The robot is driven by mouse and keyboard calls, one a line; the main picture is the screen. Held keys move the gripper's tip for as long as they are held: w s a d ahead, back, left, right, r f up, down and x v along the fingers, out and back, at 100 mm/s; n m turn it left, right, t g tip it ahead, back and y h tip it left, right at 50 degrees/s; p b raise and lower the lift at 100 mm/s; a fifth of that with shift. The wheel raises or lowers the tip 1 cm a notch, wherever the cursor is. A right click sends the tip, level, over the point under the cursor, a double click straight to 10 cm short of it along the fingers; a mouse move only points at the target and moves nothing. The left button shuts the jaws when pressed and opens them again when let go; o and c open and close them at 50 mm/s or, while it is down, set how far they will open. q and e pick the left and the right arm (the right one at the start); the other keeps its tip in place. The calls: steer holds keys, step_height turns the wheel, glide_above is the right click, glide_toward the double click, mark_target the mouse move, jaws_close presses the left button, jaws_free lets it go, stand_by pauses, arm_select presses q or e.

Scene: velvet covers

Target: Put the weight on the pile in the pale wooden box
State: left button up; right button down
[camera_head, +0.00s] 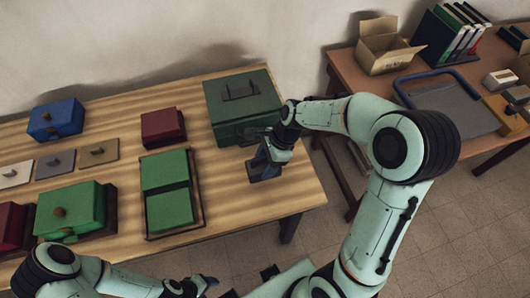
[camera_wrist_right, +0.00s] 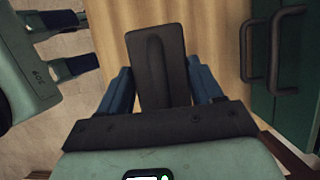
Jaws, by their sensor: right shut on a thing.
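My right gripper (camera_head: 262,160) is shut on the weight (camera_wrist_right: 158,60), a dark grey slab with a raised ridge. The wrist view shows the slab between two blue fingers. In the head view it is low over the right end of the wooden table; whether it touches the table I cannot tell. My left gripper (camera_wrist_right: 90,41) shows at the upper left of the wrist view, its two fingers apart and empty. I cannot make out a pale wooden box for certain. A shallow dark-rimmed tray (camera_head: 148,221) with two green panels lies left of the right gripper.
A large dark green box (camera_head: 228,108) with a handle stands just behind the right gripper. Blue (camera_head: 56,119), red (camera_head: 162,127) and green (camera_head: 70,207) boxes and several knobbed plates (camera_head: 97,152) lie leftward. A second table holds a cardboard box (camera_head: 383,52) and binders (camera_head: 446,35).

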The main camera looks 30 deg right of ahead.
steer(key=shift+f+b, duration=0.6)
steer(key=shift+f, duration=2.65)
arm_select(q)
steer(key=shift+s+f, duration=0.65)
steer(key=shift+f, duration=0.2)
arm_select(e)
steer(key=shift+c, duration=0.7)
jaws_free()
arm_select(q)
steer(key=shift+w, duration=0.1)
